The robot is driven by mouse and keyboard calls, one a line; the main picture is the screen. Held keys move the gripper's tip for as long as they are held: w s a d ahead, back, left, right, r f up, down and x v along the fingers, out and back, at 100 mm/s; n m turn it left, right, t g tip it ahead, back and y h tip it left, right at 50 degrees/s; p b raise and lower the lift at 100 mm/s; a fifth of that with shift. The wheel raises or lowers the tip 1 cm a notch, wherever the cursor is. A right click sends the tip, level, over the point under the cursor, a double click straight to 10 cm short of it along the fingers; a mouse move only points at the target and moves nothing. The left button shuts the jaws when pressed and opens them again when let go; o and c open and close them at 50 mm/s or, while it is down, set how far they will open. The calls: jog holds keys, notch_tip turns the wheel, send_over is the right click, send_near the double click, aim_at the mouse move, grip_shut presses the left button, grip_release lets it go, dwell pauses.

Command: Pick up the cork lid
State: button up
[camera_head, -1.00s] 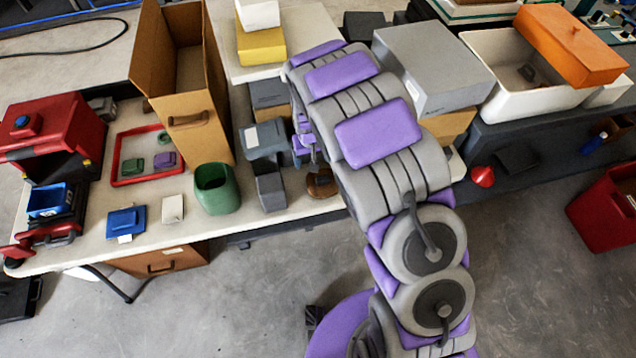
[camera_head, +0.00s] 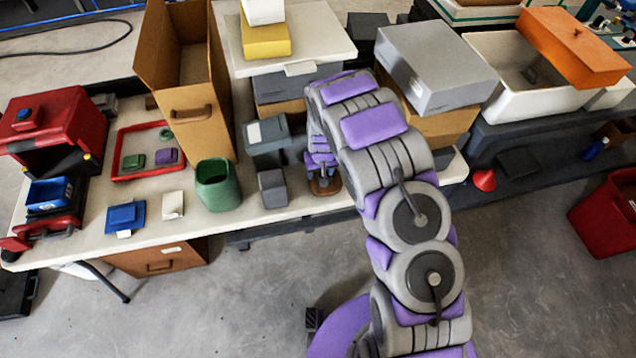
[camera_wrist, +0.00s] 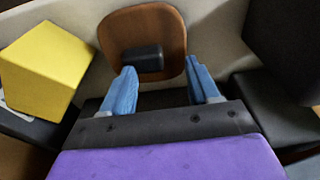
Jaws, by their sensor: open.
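The cork lid (camera_wrist: 143,32) is a brown rounded plate with a dark block-shaped knob (camera_wrist: 142,59), seen at the top middle of the wrist view. In the head view the lid (camera_head: 327,187) shows as a small brown piece near the table's front edge, mostly covered by my arm's end. My gripper (camera_wrist: 165,82) has its two blue fingers apart. The knob lies between the fingertips in the wrist picture, with gaps on both sides. I cannot tell how far above the lid the fingers are.
A dark grey box (camera_head: 272,190) and a green bin (camera_head: 217,186) stand left of the lid on the pale table. A yellow block (camera_wrist: 45,68) is left of my fingers in the wrist view, and a dark block (camera_wrist: 281,65) is on the right. A grey box (camera_head: 437,66) stands right of my arm.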

aim_at(331, 184)
jog(key=d, duration=0.1)
jog(key=s+d+f, duration=0.1)
jog(key=d+f, duration=0.1)
jog(key=shift+s+d, duration=0.2)
jog(key=shift+d, duration=0.15)
jog(key=shift+d+f+g, duration=0.15)
jog(key=shift+d+g, duration=0.05)
jog(key=shift+g, duration=0.1)
jog(key=shift+s+a+f, duration=0.1)
jog(key=shift+s, duration=0.1)
jog(key=shift+c, duration=1)
jog(key=shift+s+a+f, duration=0.1)
jog(key=shift+a+f, duration=0.1)
jog(key=shift+a, duration=0.5)
jog(key=c, duration=0.3)
jog(key=shift+w+a+f, duration=0.35)
jog(key=shift+c, duration=0.8)
jog(key=shift+w+r, duration=0.1)
jog(key=shift+r, duration=0.05)
jog(key=shift+c, duration=0.7)
jog(key=shift+w+r, duration=0.2)
jog(key=shift+w, duration=0.05)
jog(key=shift+c, duration=1.4)
jog(key=shift+w+r, duration=0.15)
jog(key=shift+w, duration=0.05)
jog(key=shift+c, duration=0.2)
